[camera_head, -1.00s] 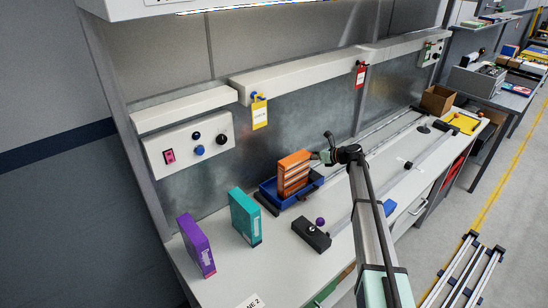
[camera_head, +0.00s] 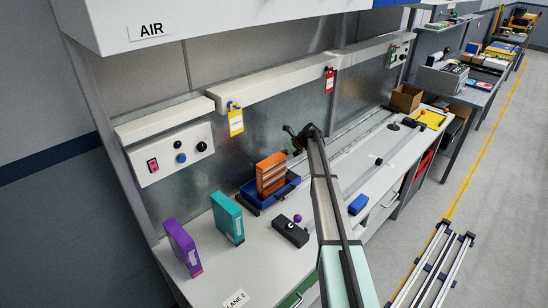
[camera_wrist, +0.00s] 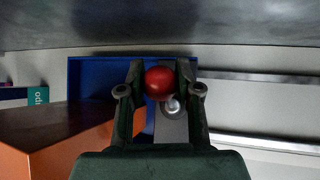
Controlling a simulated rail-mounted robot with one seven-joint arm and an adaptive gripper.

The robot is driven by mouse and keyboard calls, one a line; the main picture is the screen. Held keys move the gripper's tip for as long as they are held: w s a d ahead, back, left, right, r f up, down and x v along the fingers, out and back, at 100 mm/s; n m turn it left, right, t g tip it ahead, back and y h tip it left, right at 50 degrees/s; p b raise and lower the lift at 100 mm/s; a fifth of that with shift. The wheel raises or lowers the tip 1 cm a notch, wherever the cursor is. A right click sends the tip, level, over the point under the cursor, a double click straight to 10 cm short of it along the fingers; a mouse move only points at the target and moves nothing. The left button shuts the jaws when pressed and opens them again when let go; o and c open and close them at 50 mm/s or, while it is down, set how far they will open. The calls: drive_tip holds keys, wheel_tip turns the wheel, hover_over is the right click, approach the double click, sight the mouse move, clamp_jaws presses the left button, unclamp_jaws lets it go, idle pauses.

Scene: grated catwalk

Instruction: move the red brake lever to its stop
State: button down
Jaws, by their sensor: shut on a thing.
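The red ball knob (camera_wrist: 159,83) of the brake lever sits between the two fingers of my gripper (camera_wrist: 160,85) in the wrist view, and my gripper is shut on it. A small silvery round part (camera_wrist: 173,107) shows just below the knob, over a grey plate. The rest of the lever is hidden by the knob and fingers. In the head view my gripper (camera_head: 296,140) is above and right of the orange box, near the back panel; the red lever cannot be made out there.
An orange box (camera_head: 271,174) stands in a blue tray (camera_head: 249,190) close to my gripper. A black block (camera_head: 288,233) with a purple knob (camera_head: 298,218) is nearer the front. Teal (camera_head: 227,217) and purple (camera_head: 181,246) binders stand left. Yellow (camera_head: 236,121) and red (camera_head: 330,81) tags hang behind.

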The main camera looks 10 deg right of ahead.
drive_tip(key=c, duration=0.8)
unclamp_jaws()
drive_tip(key=shift+a, duration=0.1)
drive_tip(key=v, duration=1.2)
